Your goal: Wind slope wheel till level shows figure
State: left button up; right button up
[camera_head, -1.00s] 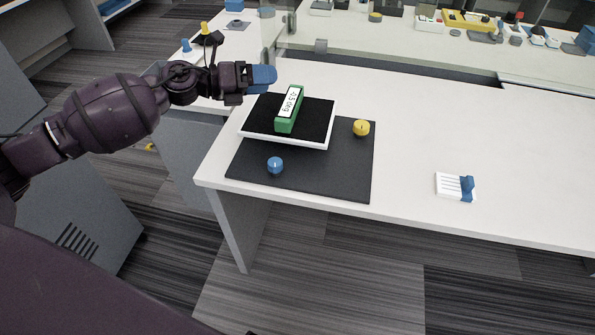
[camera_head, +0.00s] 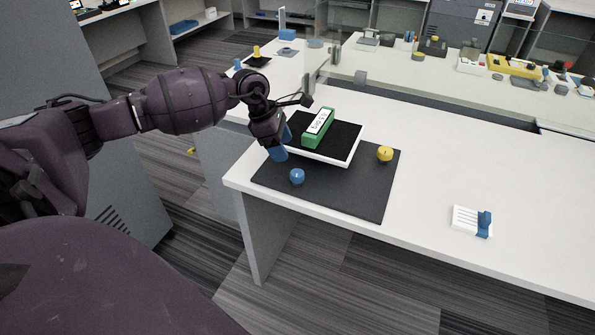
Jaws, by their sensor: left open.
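A green level (camera_head: 317,130) with a white display lies on a black-topped white tilting plate (camera_head: 342,145); its figure is too small to read surely. A blue wheel (camera_head: 297,176) stands at the front of the dark mat (camera_head: 340,196), and a yellow wheel (camera_head: 385,153) stands right of the plate. I cannot tell which one is the slope wheel. My left gripper (camera_head: 280,151) has blue fingertips pointing down, at the plate's left edge, behind and left of the blue wheel and apart from it. It is open and holds nothing visible. My right gripper is out of view.
A small white block with a blue part (camera_head: 472,221) lies on the white table (camera_head: 430,190) to the right. A clear upright panel (camera_head: 322,62) stands behind the plate. The table right of the mat is mostly clear.

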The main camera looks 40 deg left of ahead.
aim_at(297, 172)
pick_arm(q)
jog(key=b+x, duration=0.1)
jog(key=x, duration=0.7)
jog(key=shift+f, duration=0.2)
jog(key=shift+w+d+f, duration=0.15)
jog(key=shift+d+f, duration=0.1)
jog(key=shift+f, duration=0.2)
jog(key=shift+c, duration=0.3)
